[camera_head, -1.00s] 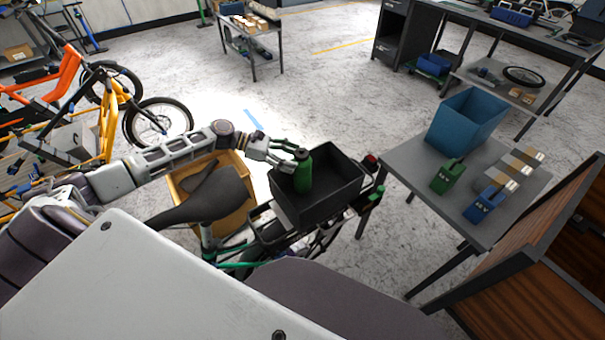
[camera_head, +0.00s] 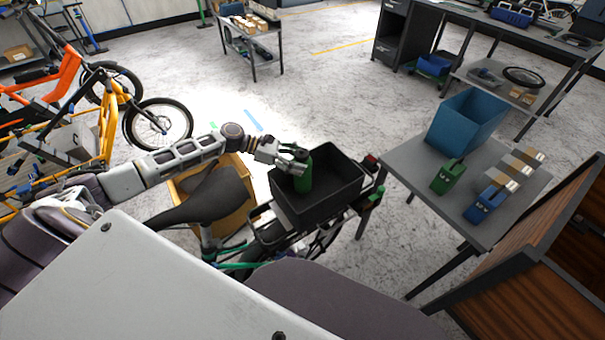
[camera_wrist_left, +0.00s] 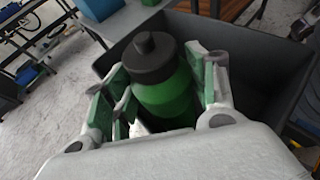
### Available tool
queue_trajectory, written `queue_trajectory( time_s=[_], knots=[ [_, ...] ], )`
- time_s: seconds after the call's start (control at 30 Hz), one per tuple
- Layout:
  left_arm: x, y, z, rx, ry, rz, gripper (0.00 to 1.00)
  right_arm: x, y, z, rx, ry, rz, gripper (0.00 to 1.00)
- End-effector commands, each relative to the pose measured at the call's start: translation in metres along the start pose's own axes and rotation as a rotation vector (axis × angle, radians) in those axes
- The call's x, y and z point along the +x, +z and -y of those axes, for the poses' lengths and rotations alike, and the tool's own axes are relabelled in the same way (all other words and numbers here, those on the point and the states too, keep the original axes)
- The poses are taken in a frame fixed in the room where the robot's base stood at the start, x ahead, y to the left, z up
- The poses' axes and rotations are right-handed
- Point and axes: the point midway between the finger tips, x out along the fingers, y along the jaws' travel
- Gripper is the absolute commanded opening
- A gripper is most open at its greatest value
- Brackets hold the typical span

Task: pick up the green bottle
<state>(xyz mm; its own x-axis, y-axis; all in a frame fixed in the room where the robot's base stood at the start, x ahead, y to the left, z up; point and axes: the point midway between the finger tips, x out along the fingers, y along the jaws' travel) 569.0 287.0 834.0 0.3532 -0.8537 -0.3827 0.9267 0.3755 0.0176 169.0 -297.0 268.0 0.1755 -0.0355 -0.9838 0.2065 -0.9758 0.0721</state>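The green bottle (camera_head: 304,176) with a black cap stands in the black crate (camera_head: 345,196) on the rear of the bike. It is also large in the left wrist view (camera_wrist_left: 165,88). My left gripper (camera_head: 298,161) is at the bottle's upper part, coming from the left. In the left wrist view its green-padded fingers (camera_wrist_left: 162,98) are spread on both sides of the bottle, with a small gap at the left finger; contact on the right side is unclear. The bottle's base is hidden. My right gripper is not in view.
A grey table (camera_head: 408,167) at the right holds a blue bin (camera_head: 466,122), a green battery (camera_head: 447,178) and a blue battery (camera_head: 484,205). A bike saddle (camera_head: 203,197) and a wooden box (camera_head: 246,215) lie below my left arm. The crate walls rise around the bottle.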

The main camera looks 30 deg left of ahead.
Motion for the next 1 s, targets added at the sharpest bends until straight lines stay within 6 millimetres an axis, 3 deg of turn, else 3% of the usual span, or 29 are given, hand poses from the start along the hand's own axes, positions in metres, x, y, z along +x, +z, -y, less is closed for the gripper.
queue_trajectory(
  time_s=[0.03,0.23,0.67,1.0],
  knots=[
    [0.000,0.000,0.000,0.000,0.000,0.000,0.43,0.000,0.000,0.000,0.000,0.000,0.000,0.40],
    [0.000,0.000,0.000,0.000,0.000,0.000,0.20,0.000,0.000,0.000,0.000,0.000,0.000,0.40],
    [-0.003,0.006,0.000,0.001,0.000,0.000,0.20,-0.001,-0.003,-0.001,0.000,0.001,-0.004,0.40],
    [-0.019,0.046,-0.001,0.003,0.000,-0.001,0.20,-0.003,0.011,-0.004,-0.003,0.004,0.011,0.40]
  ],
)
